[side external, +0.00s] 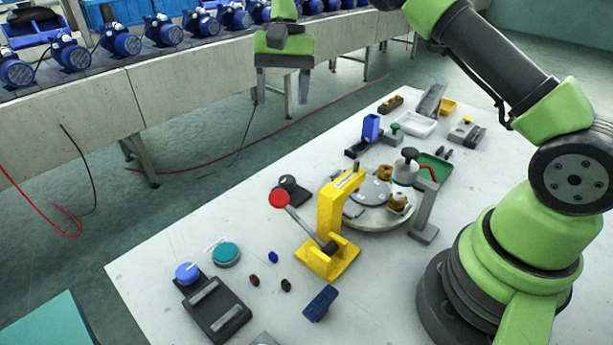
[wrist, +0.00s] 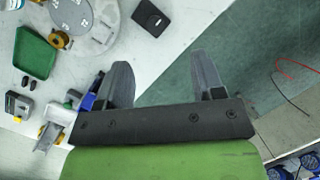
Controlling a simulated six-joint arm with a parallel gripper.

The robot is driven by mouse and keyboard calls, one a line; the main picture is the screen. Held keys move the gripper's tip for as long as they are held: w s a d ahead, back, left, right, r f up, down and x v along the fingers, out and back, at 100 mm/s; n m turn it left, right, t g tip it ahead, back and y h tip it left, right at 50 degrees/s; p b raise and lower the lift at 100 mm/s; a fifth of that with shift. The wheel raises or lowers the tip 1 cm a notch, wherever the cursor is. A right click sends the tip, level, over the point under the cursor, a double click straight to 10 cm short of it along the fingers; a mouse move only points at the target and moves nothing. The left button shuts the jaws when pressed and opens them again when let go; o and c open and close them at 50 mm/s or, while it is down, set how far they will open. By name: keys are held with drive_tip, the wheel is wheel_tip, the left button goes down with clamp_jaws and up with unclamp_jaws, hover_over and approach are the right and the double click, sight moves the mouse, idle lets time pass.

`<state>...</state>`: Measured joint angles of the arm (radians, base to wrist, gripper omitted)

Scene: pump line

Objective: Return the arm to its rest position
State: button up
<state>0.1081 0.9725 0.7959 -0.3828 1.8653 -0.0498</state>
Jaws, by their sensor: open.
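My gripper (side external: 283,86) is in the upper middle of the side external view, raised in the air past the far edge of the white table (side external: 180,262). Its two grey fingers point down and stand wide apart with nothing between them. In the wrist view my gripper (wrist: 163,82) shows both fingers apart, with the table edge and green floor beyond them. My green and black arm reaches from its base at the right of the table up and out of the top of the picture.
A yellow press (side external: 330,240) with a red-knobbed lever stands mid-table beside a round grey turntable (side external: 365,215). A conveyor (side external: 190,85) with several blue pumps runs behind.

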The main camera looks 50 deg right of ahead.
drive_tip(key=s+a+r+n+t, duration=0.2)
drive_tip(key=s+r+t, duration=0.2)
drive_tip(key=s+r, duration=0.75)
drive_tip(key=s+a+n+t, duration=0.1)
drive_tip(key=s+t, duration=0.3)
drive_tip(key=s, duration=1)
drive_tip(key=shift+s+a+f+n+t+h, duration=0.15)
drive_tip(key=shift+s+a+n+t+h, duration=0.15)
drive_tip(key=shift+n+t, duration=0.1)
